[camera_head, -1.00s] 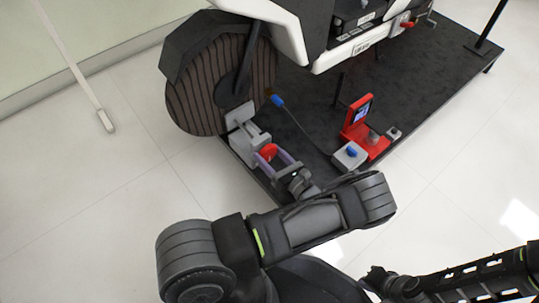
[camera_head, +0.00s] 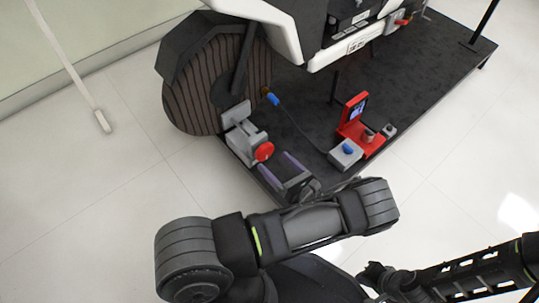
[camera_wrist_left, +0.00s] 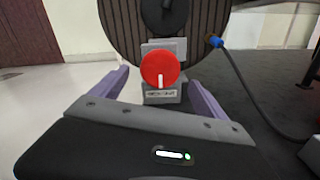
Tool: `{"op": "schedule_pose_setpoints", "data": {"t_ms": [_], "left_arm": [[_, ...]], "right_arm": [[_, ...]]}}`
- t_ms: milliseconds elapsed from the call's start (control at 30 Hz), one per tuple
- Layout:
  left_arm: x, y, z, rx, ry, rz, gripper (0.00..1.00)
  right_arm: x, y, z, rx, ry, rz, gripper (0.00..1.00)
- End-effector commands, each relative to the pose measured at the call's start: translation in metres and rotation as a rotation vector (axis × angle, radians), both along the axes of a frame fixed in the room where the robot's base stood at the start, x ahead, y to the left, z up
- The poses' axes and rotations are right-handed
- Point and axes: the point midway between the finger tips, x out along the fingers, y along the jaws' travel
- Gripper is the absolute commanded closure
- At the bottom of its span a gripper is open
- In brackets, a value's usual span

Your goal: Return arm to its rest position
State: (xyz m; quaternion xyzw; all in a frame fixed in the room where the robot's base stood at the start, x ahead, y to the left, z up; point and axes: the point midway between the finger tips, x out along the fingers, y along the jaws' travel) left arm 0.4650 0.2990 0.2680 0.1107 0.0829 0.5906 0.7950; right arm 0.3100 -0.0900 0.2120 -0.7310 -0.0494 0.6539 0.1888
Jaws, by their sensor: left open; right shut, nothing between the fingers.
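My left gripper (camera_head: 280,172) is open and empty, its two purple fingers pointing at a red round knob on a grey block. In the left wrist view the left gripper's fingers (camera_wrist_left: 160,95) stand wide on either side of the red knob (camera_wrist_left: 160,70), which is beyond them and has a white mark pointing down. The knob also shows in the head view (camera_head: 264,151), clear of the fingers. My left arm (camera_head: 312,226) crosses the lower middle. Part of my right arm shows at the lower right, its gripper (camera_head: 372,278) small and dark.
A large ribbed wheel (camera_head: 205,85) stands behind the grey block (camera_head: 243,134) on a black platform (camera_head: 420,75). A red stand with a screen (camera_head: 356,118) and a grey box with a blue button (camera_head: 346,153) sit to the right. A blue-tipped cable (camera_head: 271,98) runs between.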

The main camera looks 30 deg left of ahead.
Motion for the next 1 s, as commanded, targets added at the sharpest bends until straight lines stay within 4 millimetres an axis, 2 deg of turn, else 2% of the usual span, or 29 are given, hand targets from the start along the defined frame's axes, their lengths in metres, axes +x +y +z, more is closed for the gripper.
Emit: {"op": "schedule_pose_setpoints", "data": {"t_ms": [100,200,767,867,1000], "left_arm": [[-0.004,-0.016,0.001,0.0,0.0,-0.003,0.15],[-0.007,-0.022,0.0,0.001,0.0,-0.001,0.15],[-0.007,-0.024,0.0,0.0,0.0,0.0,0.15],[-0.007,-0.024,0.006,0.001,0.0,0.0,0.15],[-0.007,-0.024,0.033,0.001,0.0,0.0,0.15]], "right_arm": [[-0.001,0.0,0.005,0.001,0.003,0.001,1.0],[-0.001,0.0,0.006,0.001,0.003,0.001,1.0],[-0.001,0.0,0.006,0.001,0.003,0.001,1.0],[-0.001,0.0,0.012,0.001,0.003,0.002,1.0],[-0.003,0.001,0.038,0.002,0.007,0.005,1.0]]}}
